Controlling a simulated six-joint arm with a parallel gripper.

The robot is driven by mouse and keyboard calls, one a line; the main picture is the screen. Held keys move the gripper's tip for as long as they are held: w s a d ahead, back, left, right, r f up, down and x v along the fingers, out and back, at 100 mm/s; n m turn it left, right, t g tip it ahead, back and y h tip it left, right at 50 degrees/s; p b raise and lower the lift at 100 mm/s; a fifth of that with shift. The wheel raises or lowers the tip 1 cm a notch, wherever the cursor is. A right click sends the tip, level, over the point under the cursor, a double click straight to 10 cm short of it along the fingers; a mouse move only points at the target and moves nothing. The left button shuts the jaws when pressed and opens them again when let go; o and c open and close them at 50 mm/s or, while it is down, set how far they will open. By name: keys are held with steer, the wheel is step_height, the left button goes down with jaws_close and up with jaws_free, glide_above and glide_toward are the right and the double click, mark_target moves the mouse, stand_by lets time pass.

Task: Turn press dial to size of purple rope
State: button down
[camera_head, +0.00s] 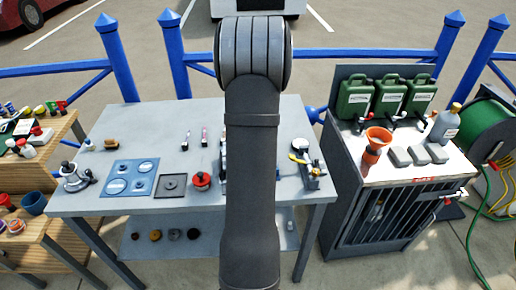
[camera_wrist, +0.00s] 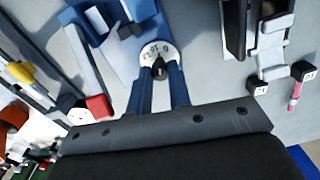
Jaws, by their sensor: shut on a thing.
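In the wrist view, the press (camera_wrist: 112,68) is a blue body with a white dial (camera_wrist: 158,48) marked with black numbers. A dark pointer knob (camera_wrist: 158,68) sits at its middle. My gripper (camera_wrist: 160,74) is shut on this knob, with one blue finger on each side. The exact number the pointer faces is hard to read. A short pink-purple piece (camera_wrist: 294,95), possibly the purple rope, lies at the right beside a tag (camera_wrist: 303,71); the tag's marking is too small to read. In the head view my arm hides the dial and gripper.
A red block (camera_wrist: 99,108) lies near my gripper.

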steer(key=m, duration=0.5)
steer(key=shift+m, duration=0.4)
stand_by(0.4)
steer(key=c, duration=1.3)
jaws_free()
step_height(320, 180, up, 18)
steer(key=shift+s+d+f, duration=0.15)
steer(key=shift+f, duration=0.1)
steer(key=shift+f, duration=0.1)
step_height(320, 180, down, 17)
steer(key=shift+f, duration=0.15)
